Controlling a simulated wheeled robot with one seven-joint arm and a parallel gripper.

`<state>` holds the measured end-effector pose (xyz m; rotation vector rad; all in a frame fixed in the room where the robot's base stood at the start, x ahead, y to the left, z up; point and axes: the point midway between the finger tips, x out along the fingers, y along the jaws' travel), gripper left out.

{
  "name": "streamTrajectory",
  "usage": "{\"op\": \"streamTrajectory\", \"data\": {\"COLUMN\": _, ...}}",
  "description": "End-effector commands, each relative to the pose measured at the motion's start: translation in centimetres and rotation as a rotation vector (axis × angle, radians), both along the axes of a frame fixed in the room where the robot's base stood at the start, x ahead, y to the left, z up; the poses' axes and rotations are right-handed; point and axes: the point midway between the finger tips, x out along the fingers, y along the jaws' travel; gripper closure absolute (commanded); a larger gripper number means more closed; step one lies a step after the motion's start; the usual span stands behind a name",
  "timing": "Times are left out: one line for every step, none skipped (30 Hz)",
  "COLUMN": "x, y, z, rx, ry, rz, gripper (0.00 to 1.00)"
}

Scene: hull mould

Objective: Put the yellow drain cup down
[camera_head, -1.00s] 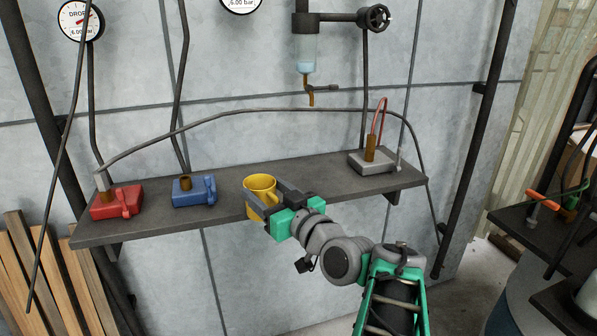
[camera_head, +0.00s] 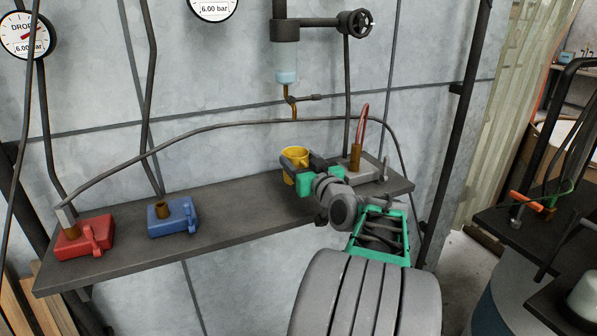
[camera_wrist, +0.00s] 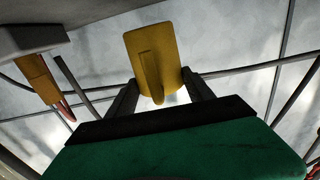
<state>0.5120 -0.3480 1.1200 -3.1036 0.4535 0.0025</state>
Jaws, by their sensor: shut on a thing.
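The yellow drain cup (camera_head: 293,160) is at the right part of the dark shelf (camera_head: 235,212) in the head view, below the brass drain spout of the clear bowl. My gripper (camera_head: 296,172) is shut on it from the front and right, and hides much of its lower part. I cannot tell whether the cup's base touches the shelf. In the wrist view the yellow cup (camera_wrist: 158,58) sits between the two dark fingers (camera_wrist: 160,92), with its handle facing the camera.
A red block (camera_head: 84,238) and a blue block (camera_head: 173,217) stand on the shelf's left. A grey block with a brass fitting (camera_head: 356,158) stands close right of the cup. The clear bowl (camera_head: 286,62) and its drain (camera_head: 294,108) hang above. The shelf's middle is clear.

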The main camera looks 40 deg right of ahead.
Motion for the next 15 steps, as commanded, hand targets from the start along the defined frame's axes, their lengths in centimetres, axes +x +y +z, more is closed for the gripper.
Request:
{"op": "streamTrajectory", "data": {"x": 0.4, "y": -0.1, "z": -0.4, "rx": 0.0, "ry": 0.001, "rz": 0.002, "gripper": 0.8}}
{"op": "streamTrajectory", "data": {"x": 0.6, "y": -0.2, "z": -0.7, "rx": 0.0, "ry": 0.001, "rz": 0.002, "gripper": 0.8}}
{"op": "streamTrajectory", "data": {"x": 0.8, "y": -0.4, "z": -1.0, "rx": -0.001, "ry": 0.0, "rz": 0.002, "gripper": 0.8}}
{"op": "streamTrajectory", "data": {"x": 1.0, "y": -0.5, "z": -1.3, "rx": 0.0, "ry": 0.0, "rz": 0.002, "gripper": 0.8}}
{"op": "streamTrajectory", "data": {"x": 1.2, "y": -0.6, "z": -1.7, "rx": 0.002, "ry": 0.002, "rz": 0.002, "gripper": 0.8}}
{"op": "streamTrajectory", "data": {"x": 1.1, "y": -0.5, "z": -2.4, "rx": 0.003, "ry": 0.002, "rz": 0.001, "gripper": 0.8}}
{"op": "streamTrajectory", "data": {"x": 1.0, "y": -0.5, "z": -2.9, "rx": 0.003, "ry": 0.001, "rz": 0.0, "gripper": 0.8}}
{"op": "streamTrajectory", "data": {"x": 1.0, "y": -0.5, "z": -3.5, "rx": 0.003, "ry": 0.002, "rz": 0.0, "gripper": 0.8}}
{"op": "streamTrajectory", "data": {"x": 1.0, "y": -0.5, "z": -4.0, "rx": 0.002, "ry": 0.001, "rz": 0.001, "gripper": 0.8}}
{"op": "streamTrajectory", "data": {"x": 1.0, "y": -0.5, "z": -4.2, "rx": 0.0, "ry": 0.0, "rz": 0.001, "gripper": 0.8}}
{"op": "streamTrajectory", "data": {"x": 1.0, "y": -0.5, "z": -4.3, "rx": -0.001, "ry": -0.001, "rz": 0.001, "gripper": 0.8}}
{"op": "streamTrajectory", "data": {"x": 1.0, "y": -0.5, "z": -4.3, "rx": -0.002, "ry": -0.001, "rz": 0.002, "gripper": 0.8}}
{"op": "streamTrajectory", "data": {"x": 1.0, "y": -0.5, "z": -4.3, "rx": -0.003, "ry": -0.001, "rz": 0.002, "gripper": 0.8}}
{"op": "streamTrajectory", "data": {"x": 1.0, "y": -0.5, "z": -4.3, "rx": -0.003, "ry": -0.001, "rz": 0.002, "gripper": 0.8}}
{"op": "streamTrajectory", "data": {"x": 1.0, "y": -0.5, "z": -4.3, "rx": -0.002, "ry": -0.001, "rz": 0.002, "gripper": 0.8}}
